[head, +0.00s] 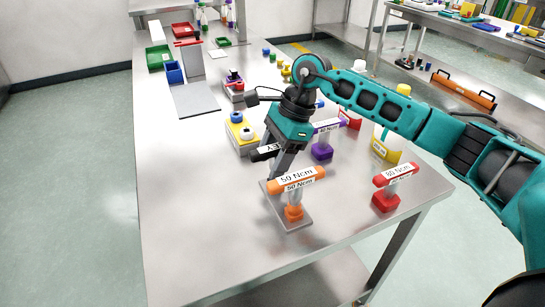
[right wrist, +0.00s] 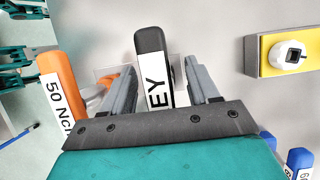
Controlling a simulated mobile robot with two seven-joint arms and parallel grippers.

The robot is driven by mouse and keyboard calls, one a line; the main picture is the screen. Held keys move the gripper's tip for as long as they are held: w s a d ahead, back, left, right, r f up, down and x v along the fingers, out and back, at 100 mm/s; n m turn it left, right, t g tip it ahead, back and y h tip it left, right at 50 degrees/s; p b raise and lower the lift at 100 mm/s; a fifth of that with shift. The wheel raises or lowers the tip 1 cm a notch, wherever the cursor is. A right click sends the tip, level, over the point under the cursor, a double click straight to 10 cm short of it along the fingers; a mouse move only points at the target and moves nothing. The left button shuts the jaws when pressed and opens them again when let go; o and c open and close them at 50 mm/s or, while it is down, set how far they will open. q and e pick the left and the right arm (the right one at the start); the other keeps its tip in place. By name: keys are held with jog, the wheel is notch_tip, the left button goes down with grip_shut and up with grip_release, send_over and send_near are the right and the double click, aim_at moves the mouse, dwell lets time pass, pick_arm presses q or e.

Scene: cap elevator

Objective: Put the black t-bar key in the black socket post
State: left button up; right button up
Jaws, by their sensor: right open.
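The black t-bar key (head: 265,153) has a white label reading partly "EY" and lies across the space under my right gripper (head: 279,165). In the right wrist view, the key's black end (right wrist: 150,40) shows between the two fingers of my open right gripper (right wrist: 158,75), with space on both sides. The key's lower part is hidden by the fingers and the orange t-bar. I cannot make out the black socket post, so I cannot tell whether the key sits in it. My left gripper is not in view.
An orange 50 Ncm t-bar (head: 297,179) stands upright in front of the key, on a grey plate (head: 272,206). Purple (head: 322,151) and red (head: 385,202) posts with t-bars stand to the right. A yellow block (head: 235,141) is behind. The table's left front is clear.

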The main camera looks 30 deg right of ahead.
jog(key=shift+v, duration=0.9)
jog(key=v, duration=1)
jog(key=shift+p, duration=0.4)
jog(key=shift+d+r, duration=0.25)
jog(key=shift+r, duration=0.2)
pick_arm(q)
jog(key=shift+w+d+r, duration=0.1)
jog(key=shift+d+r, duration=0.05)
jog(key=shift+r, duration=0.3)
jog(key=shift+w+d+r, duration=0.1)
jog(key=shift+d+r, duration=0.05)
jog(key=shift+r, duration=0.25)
